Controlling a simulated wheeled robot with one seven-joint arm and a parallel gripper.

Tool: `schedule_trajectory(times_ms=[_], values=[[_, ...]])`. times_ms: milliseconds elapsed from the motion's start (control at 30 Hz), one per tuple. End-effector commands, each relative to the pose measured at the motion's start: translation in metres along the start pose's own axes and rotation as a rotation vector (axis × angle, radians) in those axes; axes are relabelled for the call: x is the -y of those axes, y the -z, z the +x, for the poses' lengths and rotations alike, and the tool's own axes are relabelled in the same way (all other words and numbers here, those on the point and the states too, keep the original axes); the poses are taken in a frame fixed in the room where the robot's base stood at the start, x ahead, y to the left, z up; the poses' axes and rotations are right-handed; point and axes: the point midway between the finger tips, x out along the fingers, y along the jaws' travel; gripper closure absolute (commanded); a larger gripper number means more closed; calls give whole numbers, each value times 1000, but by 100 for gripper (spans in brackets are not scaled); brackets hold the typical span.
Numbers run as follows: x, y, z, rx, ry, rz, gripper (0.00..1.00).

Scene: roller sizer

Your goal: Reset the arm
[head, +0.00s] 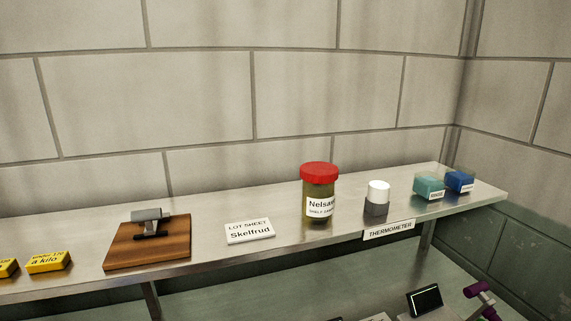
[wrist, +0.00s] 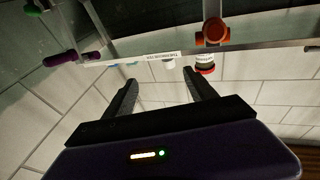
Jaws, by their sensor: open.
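My gripper (wrist: 159,78) shows in the wrist view with its two dark fingers spread wide apart. Nothing is between them, so it is open and empty. The wrist view is turned over, with the shelf edge across its upper part and the block wall below. My gripper and arm do not show in the head view.
A metal shelf (head: 285,248) holds a red-lidded jar (head: 319,190), a white-capped container (head: 377,197), teal (head: 428,187) and blue (head: 460,181) boxes, a lot sheet card (head: 250,231), a wooden board (head: 148,250) and yellow blocks (head: 48,262). A purple-ended thing (head: 478,289) is below.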

Motion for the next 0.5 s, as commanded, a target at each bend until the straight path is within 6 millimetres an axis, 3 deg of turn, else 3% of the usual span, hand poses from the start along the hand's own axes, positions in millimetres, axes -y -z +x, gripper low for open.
schedule_trajectory(times_ms=[100,500], values=[[-1,-13,-47,50,-4,-5,35],[-3,-31,-188,269,6,-36,35]])
